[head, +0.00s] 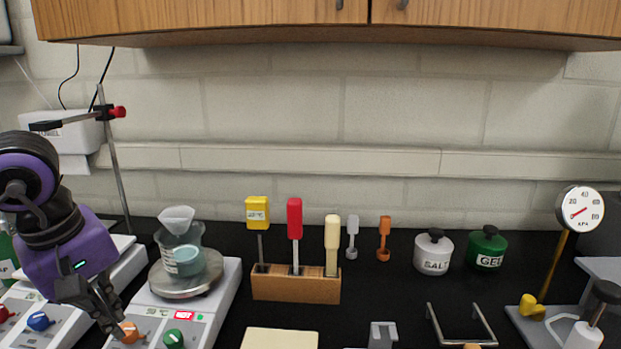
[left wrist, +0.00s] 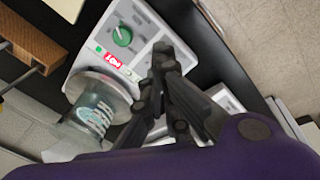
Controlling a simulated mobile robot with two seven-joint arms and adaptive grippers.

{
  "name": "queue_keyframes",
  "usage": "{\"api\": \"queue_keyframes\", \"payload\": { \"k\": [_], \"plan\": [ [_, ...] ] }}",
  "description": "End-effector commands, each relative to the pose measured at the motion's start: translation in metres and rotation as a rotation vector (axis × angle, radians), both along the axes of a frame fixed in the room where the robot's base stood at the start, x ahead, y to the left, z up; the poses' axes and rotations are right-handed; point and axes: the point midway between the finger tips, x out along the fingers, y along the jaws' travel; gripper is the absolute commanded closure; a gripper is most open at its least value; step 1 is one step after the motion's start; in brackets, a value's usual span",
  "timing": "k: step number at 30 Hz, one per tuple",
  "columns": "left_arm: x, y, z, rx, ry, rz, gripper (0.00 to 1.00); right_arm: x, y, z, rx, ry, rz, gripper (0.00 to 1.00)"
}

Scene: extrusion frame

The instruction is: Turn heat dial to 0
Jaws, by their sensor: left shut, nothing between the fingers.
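The hot plate (head: 228,288) stands at the left with an orange dial (head: 131,332) and a green dial (head: 173,338) on its front panel. I cannot read which dial is the heat dial. My left gripper (head: 116,324) is shut and empty, its tips right beside the orange dial; I cannot tell whether they touch it. In the left wrist view the gripper (left wrist: 160,55) covers the orange dial, while the green dial (left wrist: 123,37) shows clear. My right gripper is not in view.
A beaker (head: 183,252) with a white funnel stands on the round plate. Another device with red and blue dials (head: 40,321) is at the far left. A wooden tool block (head: 296,288) stands to the right. A stand rod (head: 115,165) rises behind.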

Motion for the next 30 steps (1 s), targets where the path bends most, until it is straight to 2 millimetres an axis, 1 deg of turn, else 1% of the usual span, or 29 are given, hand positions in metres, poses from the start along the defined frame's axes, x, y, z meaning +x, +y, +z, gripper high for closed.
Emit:
{"api": "queue_keyframes", "payload": {
  "k": [3,5,8,12,16,18,21,25,30],
  "plan": [
    [0.0,0.001,-0.001,-0.012,0.001,0.056,1.0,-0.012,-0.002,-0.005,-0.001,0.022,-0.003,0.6],
    [0.0,0.001,-0.003,-0.014,0.001,0.065,1.0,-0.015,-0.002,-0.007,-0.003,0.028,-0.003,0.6],
    [0.001,0.001,-0.011,-0.014,0.004,0.064,1.0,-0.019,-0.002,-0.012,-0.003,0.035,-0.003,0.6],
    [0.004,0.0,-0.027,-0.015,0.006,0.062,1.0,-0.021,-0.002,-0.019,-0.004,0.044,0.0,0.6],
    [0.008,0.0,-0.044,-0.014,0.005,0.062,1.0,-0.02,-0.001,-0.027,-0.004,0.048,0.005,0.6],
    [0.01,0.0,-0.054,-0.013,0.006,0.062,1.0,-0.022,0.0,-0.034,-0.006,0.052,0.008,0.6],
    [0.012,0.0,-0.064,-0.013,0.006,0.062,1.0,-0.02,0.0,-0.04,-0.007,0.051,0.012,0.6],
    [0.014,-0.001,-0.07,-0.014,0.004,0.061,1.0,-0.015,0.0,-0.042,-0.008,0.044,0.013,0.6],
    [0.014,-0.001,-0.07,-0.015,0.005,0.06,1.0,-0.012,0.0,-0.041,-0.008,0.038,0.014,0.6]
  ]
}}
